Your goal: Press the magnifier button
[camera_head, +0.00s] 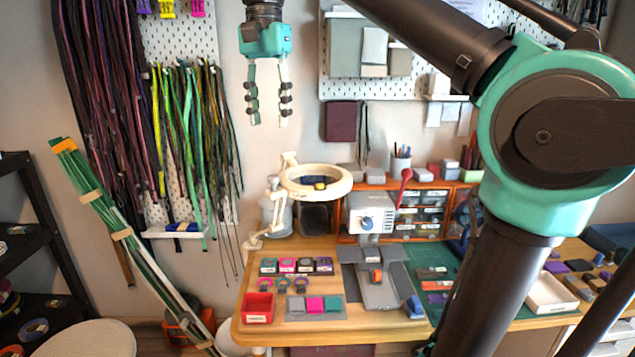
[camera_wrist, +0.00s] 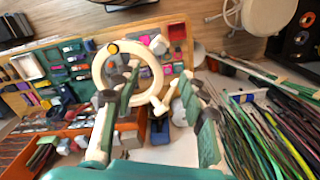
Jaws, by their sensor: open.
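The magnifier (camera_head: 316,180) is a cream ring on a jointed cream arm, standing over the back left of the workbench. It also shows in the wrist view (camera_wrist: 154,72), where the ring appears beyond and partly behind my left finger. A small round yellow part (camera_wrist: 113,48) shows on the ring's rim there and looks like the button.
The wooden workbench (camera_head: 238,329) holds a red bin (camera_head: 258,308), small coloured items and a grey-and-white machine (camera_head: 371,222). Orange drawers stand behind it. Cords (camera_head: 190,150) hang on the wall to the left. Free air lies between my gripper and the bench.

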